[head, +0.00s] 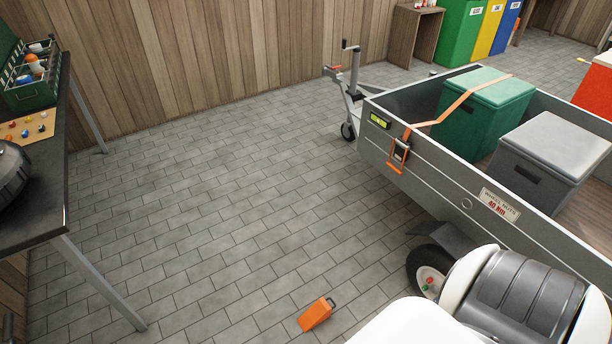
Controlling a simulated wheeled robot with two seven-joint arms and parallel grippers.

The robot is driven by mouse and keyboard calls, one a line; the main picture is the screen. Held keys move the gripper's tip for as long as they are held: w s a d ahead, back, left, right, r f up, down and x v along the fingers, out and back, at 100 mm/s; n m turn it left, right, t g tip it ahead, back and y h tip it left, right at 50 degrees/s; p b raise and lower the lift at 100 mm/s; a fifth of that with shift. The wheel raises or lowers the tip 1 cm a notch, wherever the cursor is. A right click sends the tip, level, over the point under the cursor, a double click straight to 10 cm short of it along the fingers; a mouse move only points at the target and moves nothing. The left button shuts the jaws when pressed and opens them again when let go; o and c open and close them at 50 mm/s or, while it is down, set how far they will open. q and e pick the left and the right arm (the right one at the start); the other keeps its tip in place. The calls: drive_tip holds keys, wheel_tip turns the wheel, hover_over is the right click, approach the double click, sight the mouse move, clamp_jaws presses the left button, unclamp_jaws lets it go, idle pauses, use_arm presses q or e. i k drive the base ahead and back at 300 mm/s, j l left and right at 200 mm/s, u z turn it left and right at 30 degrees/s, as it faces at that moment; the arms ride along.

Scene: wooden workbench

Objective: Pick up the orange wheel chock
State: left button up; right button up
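The orange wheel chock (315,315) lies on the grey tiled floor near the bottom middle of the head view. It is a small wedge with a dark opening or handle at its upper right end. It stands clear of the trailer wheel (428,272), which is to its right. White and grey parts of my own arm fill the bottom right, close to the chock in the picture. Neither of my grippers shows in this view.
A grey trailer (455,175) holding a green box (483,112) and a grey box (545,150) stands at the right. A dark-topped workbench (45,180) with metal legs is at the left. The tiled floor (210,200) between them is clear.

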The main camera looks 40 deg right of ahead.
sight(320, 311)
drive_tip(key=i+z, duration=0.2)
drive_tip(key=i, duration=0.5)
drive_tip(key=i+z, duration=0.2)
drive_tip(key=i, duration=0.55)
drive_tip(key=i+j+z, duration=0.2)
drive_tip(key=i, duration=0.5)
